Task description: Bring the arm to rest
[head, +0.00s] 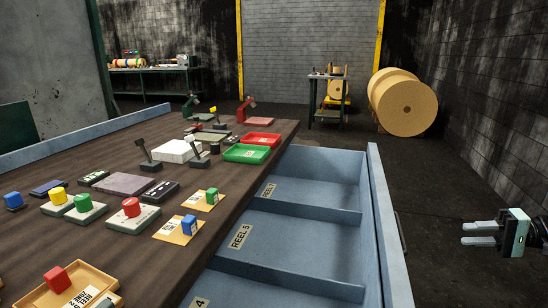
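My gripper (481,233) shows at the far right edge of the head view. Its two grey fingers point left and stand apart with a gap between them, and nothing is between them. It is out over the dark floor, right of the blue compartment box (381,226) and clear of it. The rest of my arm is mostly outside the picture.
A brown table (140,262) on the left carries several coloured blocks, a red tray (262,139), a green tray (247,154) and a wooden tray (95,278). Floor around my gripper is clear.

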